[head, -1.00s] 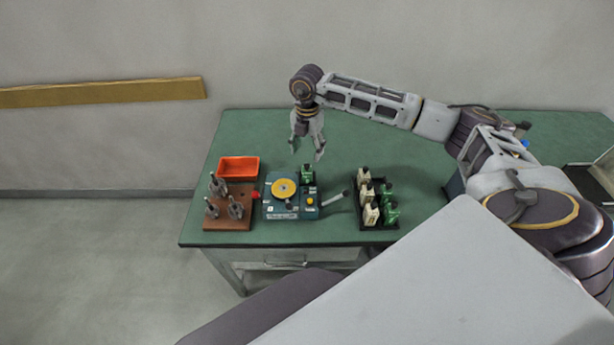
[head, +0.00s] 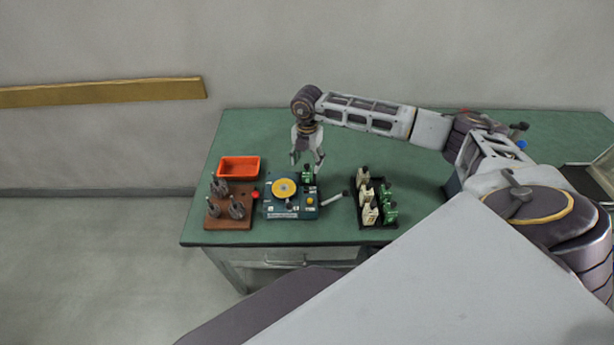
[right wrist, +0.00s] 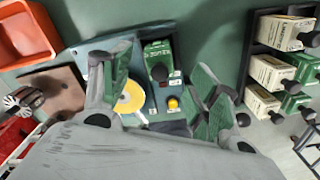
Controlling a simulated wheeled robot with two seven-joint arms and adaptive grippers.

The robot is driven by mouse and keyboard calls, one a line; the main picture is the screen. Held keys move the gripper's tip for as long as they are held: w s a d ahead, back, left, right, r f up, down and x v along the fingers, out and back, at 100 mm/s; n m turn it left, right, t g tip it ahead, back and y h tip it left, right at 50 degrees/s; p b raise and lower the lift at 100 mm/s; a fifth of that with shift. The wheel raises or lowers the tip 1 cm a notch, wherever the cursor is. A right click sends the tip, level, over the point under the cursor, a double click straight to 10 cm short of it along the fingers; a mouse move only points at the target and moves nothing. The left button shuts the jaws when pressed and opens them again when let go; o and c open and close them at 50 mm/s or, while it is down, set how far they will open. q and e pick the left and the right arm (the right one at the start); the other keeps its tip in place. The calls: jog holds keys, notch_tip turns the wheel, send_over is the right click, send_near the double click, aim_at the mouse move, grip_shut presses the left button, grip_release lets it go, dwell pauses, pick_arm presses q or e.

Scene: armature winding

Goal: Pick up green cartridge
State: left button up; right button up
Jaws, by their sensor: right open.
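A green cartridge (head: 307,177) with a dark knob stands at the back right of the blue-grey winding machine (head: 291,212). In the right wrist view the same green cartridge (right wrist: 157,50) shows between the two spread fingers. My right gripper (head: 307,163) points down, open and empty, just above and around the cartridge's top in the picture; I cannot tell whether it touches. More green cartridges (head: 390,213) stand in the black rack (head: 377,226) to the right, beside cream ones (head: 370,215). My left gripper is not in view.
An orange tray (head: 239,167) and a brown block (head: 229,219) with several metal armatures lie left of the machine. The machine has a yellow disc (head: 284,188) and a lever (head: 333,199) at its right. The green table (head: 430,175) is clear right of the rack.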

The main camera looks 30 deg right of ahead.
aim_at(307, 165)
jog(key=shift+f+p, duration=0.55)
jog(key=shift+f, duration=1.55)
jog(key=c, duration=0.9)
